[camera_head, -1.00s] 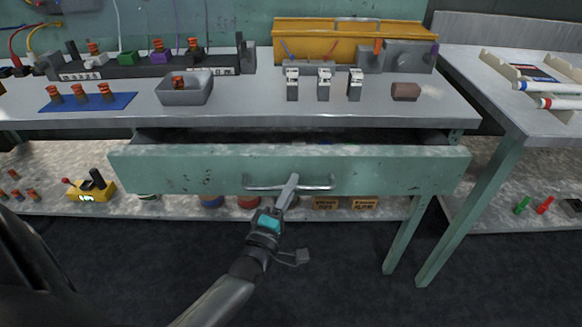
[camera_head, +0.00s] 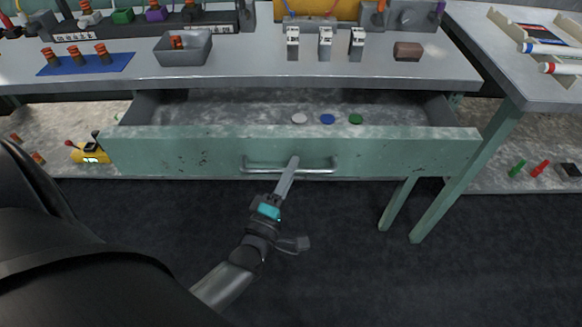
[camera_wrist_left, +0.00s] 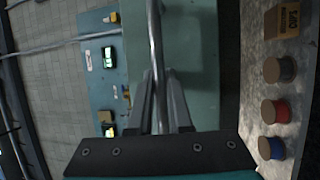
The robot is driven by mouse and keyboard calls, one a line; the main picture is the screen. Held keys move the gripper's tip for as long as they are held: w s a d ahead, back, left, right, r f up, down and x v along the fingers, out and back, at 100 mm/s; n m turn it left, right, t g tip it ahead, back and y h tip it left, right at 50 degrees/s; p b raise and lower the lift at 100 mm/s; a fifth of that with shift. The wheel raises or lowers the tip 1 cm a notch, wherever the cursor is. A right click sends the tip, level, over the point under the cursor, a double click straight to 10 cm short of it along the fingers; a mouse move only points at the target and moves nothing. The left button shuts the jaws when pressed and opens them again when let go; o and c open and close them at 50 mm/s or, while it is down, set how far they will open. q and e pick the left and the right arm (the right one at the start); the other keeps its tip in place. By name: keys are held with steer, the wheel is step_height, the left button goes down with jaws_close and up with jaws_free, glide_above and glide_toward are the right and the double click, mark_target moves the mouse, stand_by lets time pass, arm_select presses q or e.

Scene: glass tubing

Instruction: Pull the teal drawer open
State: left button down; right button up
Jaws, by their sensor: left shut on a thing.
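The teal drawer (camera_head: 200,155) under the workbench stands well open in the head view, with its grey inside showing. A metal bar handle (camera_head: 318,171) runs across the middle of its front. My left gripper (camera_head: 292,163) is shut on this handle. In the left wrist view the fingers (camera_wrist_left: 160,110) close around the handle bar (camera_wrist_left: 155,40). A white disc (camera_head: 299,118), a blue disc (camera_head: 327,119) and a green disc (camera_head: 355,119) lie in the drawer. My right gripper is not in view.
A side table (camera_head: 520,75) stands at the right. A lower shelf (camera_head: 50,140) holds a yellow device (camera_head: 90,152). Dark floor in front is free.

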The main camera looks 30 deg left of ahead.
arm_select(q)
steer(key=c, duration=0.8)
jaws_free()
steer(key=shift+c, duration=0.2)
steer(key=shift+s, duration=0.1)
steer(key=p+v, duration=0.1)
steer(key=v, duration=1.4)
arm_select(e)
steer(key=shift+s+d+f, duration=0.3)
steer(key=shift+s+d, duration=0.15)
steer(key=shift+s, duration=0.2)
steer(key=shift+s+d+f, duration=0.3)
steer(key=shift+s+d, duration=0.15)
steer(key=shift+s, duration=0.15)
arm_select(q)
steer(key=shift+a, duration=0.1)
